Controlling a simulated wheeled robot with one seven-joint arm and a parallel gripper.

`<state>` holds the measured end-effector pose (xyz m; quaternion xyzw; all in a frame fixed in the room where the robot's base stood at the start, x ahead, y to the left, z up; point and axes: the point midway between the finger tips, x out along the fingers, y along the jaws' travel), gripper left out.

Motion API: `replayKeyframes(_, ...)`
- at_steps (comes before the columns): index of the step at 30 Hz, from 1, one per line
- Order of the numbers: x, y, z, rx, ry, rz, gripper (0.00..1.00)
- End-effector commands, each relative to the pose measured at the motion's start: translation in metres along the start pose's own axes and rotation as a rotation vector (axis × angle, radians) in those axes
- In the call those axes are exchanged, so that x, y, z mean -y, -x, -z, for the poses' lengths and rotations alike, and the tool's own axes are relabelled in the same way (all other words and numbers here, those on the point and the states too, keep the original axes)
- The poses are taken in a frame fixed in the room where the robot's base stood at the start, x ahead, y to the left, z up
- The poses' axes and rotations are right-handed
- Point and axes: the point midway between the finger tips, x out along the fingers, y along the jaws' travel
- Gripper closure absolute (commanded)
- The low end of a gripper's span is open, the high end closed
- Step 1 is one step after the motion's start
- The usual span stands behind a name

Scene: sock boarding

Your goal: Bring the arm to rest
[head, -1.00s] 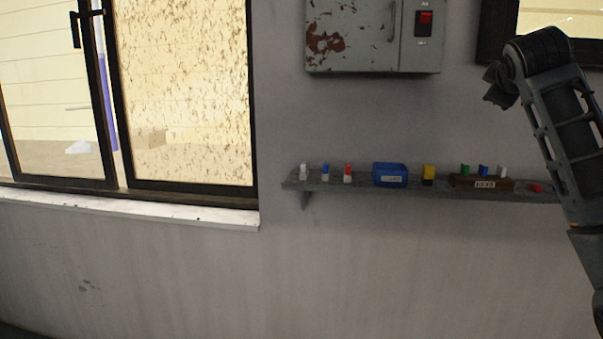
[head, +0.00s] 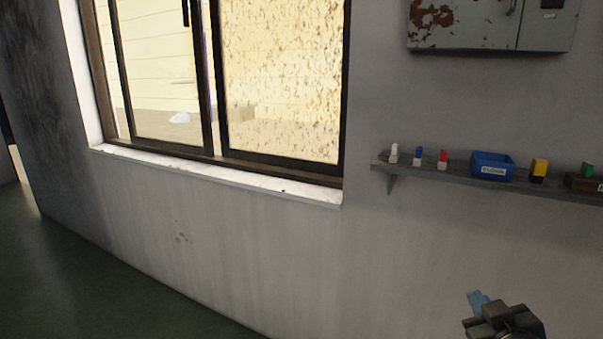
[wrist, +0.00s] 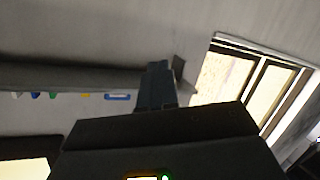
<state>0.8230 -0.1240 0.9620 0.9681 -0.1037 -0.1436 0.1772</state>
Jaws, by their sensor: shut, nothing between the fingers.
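My arm's end shows at the bottom right of the head view, with my gripper (head: 478,299) below the wall shelf and apart from it. Its bluish fingers point up and slightly left. They are together and hold nothing. In the wrist view my gripper (wrist: 155,85) stands in the middle as a dark finger shape above the dark gripper body. The rest of my arm is outside the head view.
A wall shelf (head: 440,175) carries small coloured pieces, a blue bin (head: 492,165) and a yellow-black piece (head: 539,170). A grey metal cabinet (head: 490,22) hangs above. A window (head: 280,80) with a white sill (head: 215,172) is left. The green floor (head: 90,285) is clear.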

Motion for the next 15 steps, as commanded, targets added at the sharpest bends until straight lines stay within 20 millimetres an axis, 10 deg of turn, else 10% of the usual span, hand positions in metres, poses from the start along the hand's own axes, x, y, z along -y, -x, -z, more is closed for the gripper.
replayKeyframes(15, 0.095, 0.18, -0.093, -0.014, -0.216, 0.114, 1.0)
